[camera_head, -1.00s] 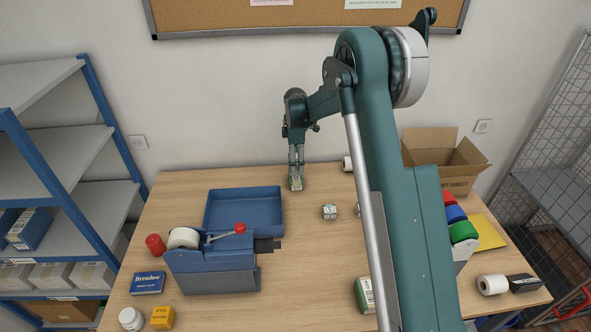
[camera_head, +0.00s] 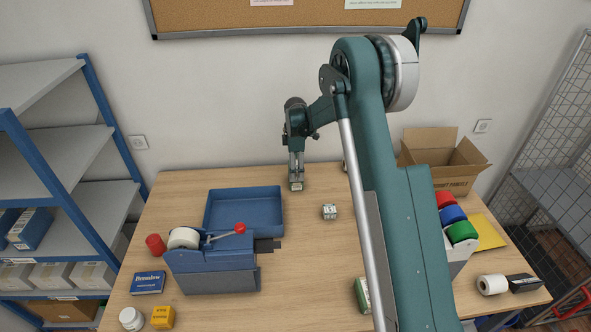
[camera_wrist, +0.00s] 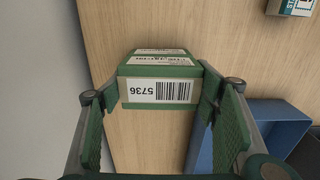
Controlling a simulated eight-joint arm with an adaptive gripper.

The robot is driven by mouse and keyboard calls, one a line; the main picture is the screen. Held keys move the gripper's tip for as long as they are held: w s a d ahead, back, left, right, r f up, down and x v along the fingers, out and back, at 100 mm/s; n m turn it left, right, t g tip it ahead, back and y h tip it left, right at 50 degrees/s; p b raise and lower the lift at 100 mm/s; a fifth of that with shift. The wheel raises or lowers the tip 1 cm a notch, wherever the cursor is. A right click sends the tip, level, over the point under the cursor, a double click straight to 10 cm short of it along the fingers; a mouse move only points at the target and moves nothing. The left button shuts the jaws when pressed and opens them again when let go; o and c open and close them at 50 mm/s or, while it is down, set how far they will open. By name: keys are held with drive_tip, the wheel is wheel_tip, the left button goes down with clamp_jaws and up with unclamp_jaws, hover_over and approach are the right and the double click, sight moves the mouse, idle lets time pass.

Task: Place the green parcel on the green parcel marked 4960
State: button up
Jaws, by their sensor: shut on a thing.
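My gripper (camera_head: 297,184) is at the back of the counter, right of the blue tray. It is shut on a green parcel with a white barcode label reading 5736, upside down in the wrist view (camera_wrist: 158,92). In that view a finger stands on each side of it. Another labelled face (camera_wrist: 160,60) shows just behind its top edge; I cannot tell whether it is a second parcel. A small green-and-white labelled parcel (camera_head: 330,212) stands apart to the right and nearer; its number is unreadable. A larger green-and-white box (camera_head: 363,295) is partly hidden by my arm.
The blue tray (camera_head: 245,188) is empty, with a blue dispenser (camera_head: 212,272) in front. An open carton (camera_head: 455,182) and tape rolls in red, blue and green (camera_head: 462,231) stand at right. The counter's middle is mostly clear; my arm hides part of it.

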drive_tip(key=shift+f, duration=0.15)
drive_tip(key=o, duration=1)
drive_tip(key=shift+c, duration=0.2)
drive_tip(key=shift+r, duration=0.2)
wheel_tip(320, 180, up, 12)
idle(0.4)
drive_tip(key=shift+r, duration=0.1)
